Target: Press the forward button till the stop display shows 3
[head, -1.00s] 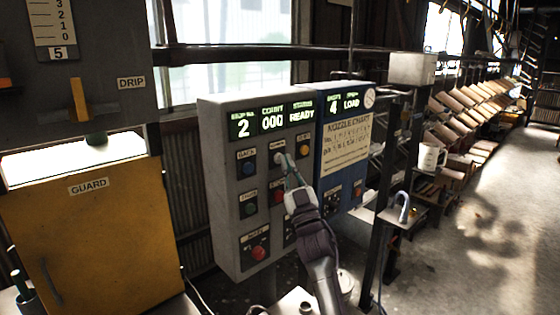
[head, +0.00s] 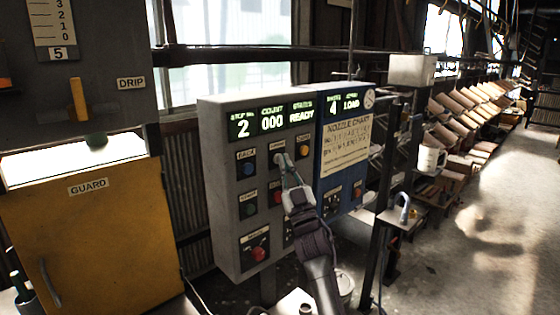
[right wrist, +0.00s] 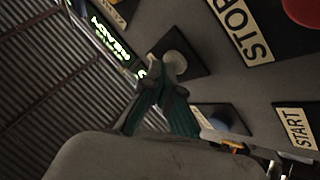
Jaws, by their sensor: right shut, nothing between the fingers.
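The grey control box (head: 225,190) has a green display strip; its stop display (head: 243,127) reads 2, beside 000 and READY. The pale button (head: 279,159) in the middle of the top row has a label too small to read for certain. My right gripper (head: 284,166) is shut and empty, its fingertips at this button. In the right wrist view the closed fingertips (right wrist: 165,84) overlap the lower edge of the pale round button (right wrist: 174,63). I cannot tell whether they touch it. My left gripper is not in view.
A blue button (head: 248,169) and an orange button (head: 303,149) flank the pale one. A red button (head: 258,254) sits low on the box. The blue box (head: 328,185) at right shows 4 and LOAD. A yellow guard (head: 95,240) stands at left.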

